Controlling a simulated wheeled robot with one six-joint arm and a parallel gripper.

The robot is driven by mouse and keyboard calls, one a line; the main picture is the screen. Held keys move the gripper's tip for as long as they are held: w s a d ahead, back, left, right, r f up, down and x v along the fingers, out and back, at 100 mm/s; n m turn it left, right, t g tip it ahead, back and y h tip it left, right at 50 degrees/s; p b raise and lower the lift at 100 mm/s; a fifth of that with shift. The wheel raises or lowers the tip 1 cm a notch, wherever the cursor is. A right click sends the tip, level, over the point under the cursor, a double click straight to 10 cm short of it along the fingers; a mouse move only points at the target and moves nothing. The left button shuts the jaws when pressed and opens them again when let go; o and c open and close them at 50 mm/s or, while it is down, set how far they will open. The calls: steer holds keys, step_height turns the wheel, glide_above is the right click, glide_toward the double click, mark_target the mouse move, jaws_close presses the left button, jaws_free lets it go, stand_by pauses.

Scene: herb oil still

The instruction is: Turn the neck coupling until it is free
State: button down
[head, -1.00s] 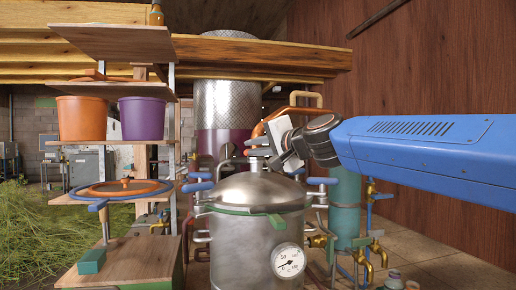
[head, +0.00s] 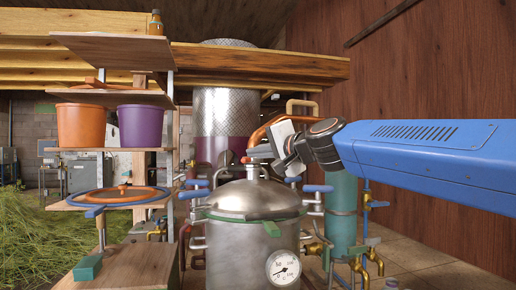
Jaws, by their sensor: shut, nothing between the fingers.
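The steel still pot (head: 254,198) stands in the centre of the head view, with a domed lid and a narrow neck (head: 252,172) rising from its top. My gripper (head: 258,156) reaches in from the right at the height of the neck top. Its fingers are shut with nothing between them. They overlap the top of the neck in the picture, and I cannot tell whether they touch it. The neck coupling is not clearly visible; the gripper and the pipework crowd that spot. A copper-coloured pipe (head: 268,128) curves behind the gripper.
Blue-handled clamps (head: 318,188) ring the pot lid. A pressure gauge (head: 283,267) sits on its front. A teal cylinder (head: 342,208) and brass taps (head: 375,262) stand to the right. Shelves at left hold an orange bucket (head: 81,126) and a purple bucket (head: 141,126).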

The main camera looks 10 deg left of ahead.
steer(key=s+d+r, duration=0.1)
steer(key=s, duration=0.9)
steer(key=shift+r, duration=0.3)
